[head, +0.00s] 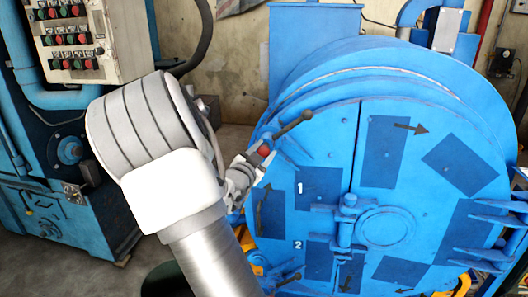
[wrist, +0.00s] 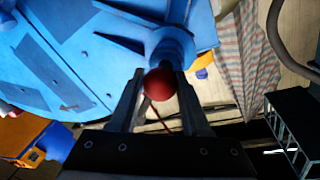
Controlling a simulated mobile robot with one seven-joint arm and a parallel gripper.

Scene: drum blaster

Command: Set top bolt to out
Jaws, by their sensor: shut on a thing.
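The blue drum door (head: 385,170) stands upright in the head view. The top bolt (head: 292,126) is at its upper left edge, above the painted "1", and its dark handle slants up to the right. My gripper (head: 262,153) reaches the left end of this bolt and is shut on a red knob (head: 264,151). In the wrist view the red knob (wrist: 160,83) sits between the two fingers (wrist: 158,95), in front of a blue cylindrical part (wrist: 172,45). The fingers partly hide how the knob joins the bolt.
A lower bolt (head: 290,279) sits near the painted "2". A hinge-like blue fitting (head: 346,215) is at the door's middle. A control panel (head: 75,40) with red and green buttons stands at the left. In the wrist view, a striped cloth (wrist: 248,60) hangs behind.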

